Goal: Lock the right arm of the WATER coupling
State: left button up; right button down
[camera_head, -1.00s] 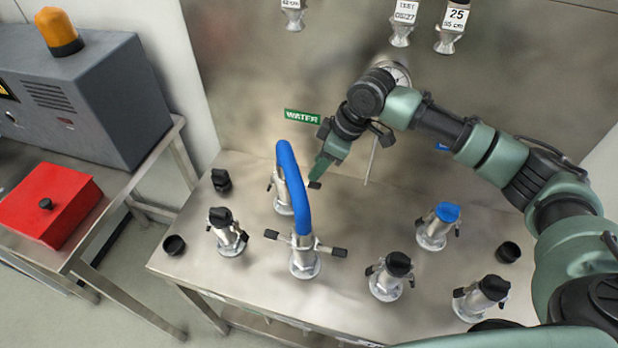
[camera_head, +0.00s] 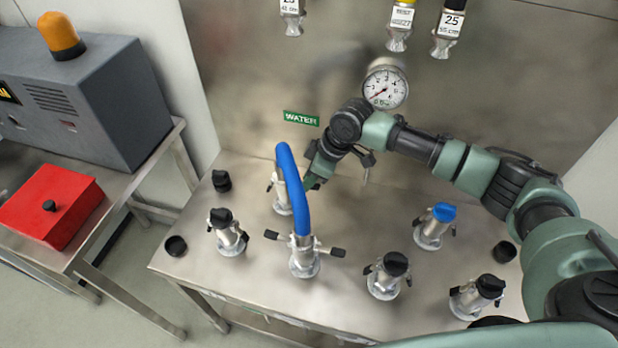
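The green WATER sign (camera_head: 301,118) is on the back wall. Below it the rear metal coupling (camera_head: 281,196) stands upright on the steel table, joined by a blue hose (camera_head: 291,172) to a front coupling (camera_head: 304,262). The rear coupling's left arm shows beside its body. Its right arm is hidden behind the hose and my gripper. The front coupling's two black-tipped arms stick out to both sides. My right gripper (camera_head: 314,180) points down just right of the rear coupling, close to the hose. I cannot tell whether it touches or how far its fingers are apart. My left gripper is not in view.
Capped couplings stand around: black-capped ones at left (camera_head: 228,236), front (camera_head: 386,278) and front right (camera_head: 478,296), and a blue-capped one (camera_head: 434,226). Loose black caps (camera_head: 175,246) lie on the table (camera_head: 345,215). A pressure gauge (camera_head: 386,88) is on the wall.

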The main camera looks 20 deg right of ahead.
aim_at(319, 186)
jog(key=shift+f, duration=0.1)
jog(key=shift+s+d+f+t+y+b, duration=0.25)
jog(key=shift+f+t+y+b, duration=0.3)
jog(key=shift+y+b, duration=0.3)
jog(key=y+b, duration=0.1)
jog(key=b, duration=0.1)
jog(key=f+t+y+b, duration=0.1)
jog(key=b, duration=0.2)
jog(key=t+y+b, duration=0.1)
jog(key=b, duration=0.2)
jog(key=shift+d+f+t+y, duration=0.25)
jog(key=shift+f+y, duration=0.05)
jog(key=shift+y, duration=0.05)
jog(key=shift+r+y+b, duration=0.1)
jog(key=shift+y+b, duration=0.2)
jog(key=shift+b, duration=0.7)
jog(key=shift+r, duration=0.15)
jog(key=c, duration=1.3)
grip_release()
